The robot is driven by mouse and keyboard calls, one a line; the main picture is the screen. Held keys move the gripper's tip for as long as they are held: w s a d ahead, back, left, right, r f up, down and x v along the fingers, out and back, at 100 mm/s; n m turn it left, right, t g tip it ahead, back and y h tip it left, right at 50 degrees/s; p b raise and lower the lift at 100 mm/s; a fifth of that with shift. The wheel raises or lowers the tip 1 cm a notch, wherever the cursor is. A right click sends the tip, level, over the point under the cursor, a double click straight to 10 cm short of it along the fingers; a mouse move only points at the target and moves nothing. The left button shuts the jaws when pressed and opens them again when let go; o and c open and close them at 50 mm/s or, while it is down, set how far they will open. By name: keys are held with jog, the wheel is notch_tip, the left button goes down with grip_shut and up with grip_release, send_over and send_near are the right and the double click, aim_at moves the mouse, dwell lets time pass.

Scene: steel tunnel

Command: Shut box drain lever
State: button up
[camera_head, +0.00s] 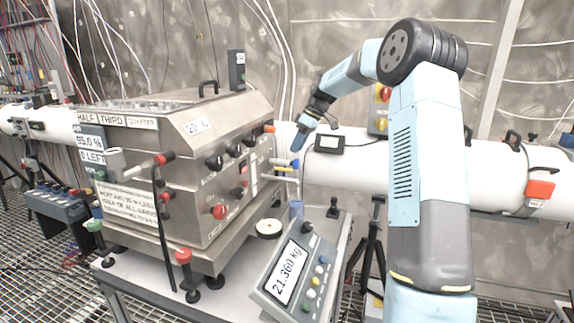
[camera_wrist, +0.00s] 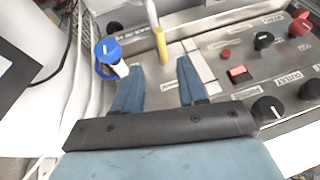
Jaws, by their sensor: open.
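The steel box (camera_head: 190,165) stands on a bench, with knobs and labels on its front. Small pipe fittings with a yellow-sleeved lever (camera_head: 285,169) stick out at its right side; no label I can read marks the drain lever. In the wrist view a yellow-sleeved lever (camera_wrist: 161,46) on a pale rod shows just beyond and between my fingertips. A round blue handle or cap (camera_wrist: 108,52) is to the left of the fingers. My gripper (camera_wrist: 160,66) is open with nothing between its fingers. In the head view my gripper (camera_head: 298,142) points down beside the box's right end.
A scale display (camera_head: 290,275) reading 21.360 kg stands in front of the box. A large white pipe (camera_head: 350,165) runs behind my arm. The panel's black knobs (camera_wrist: 268,110) and red button (camera_wrist: 238,72) lie right of my fingers.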

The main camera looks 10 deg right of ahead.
jog(key=x, duration=0.8)
grip_shut()
dwell(0.4)
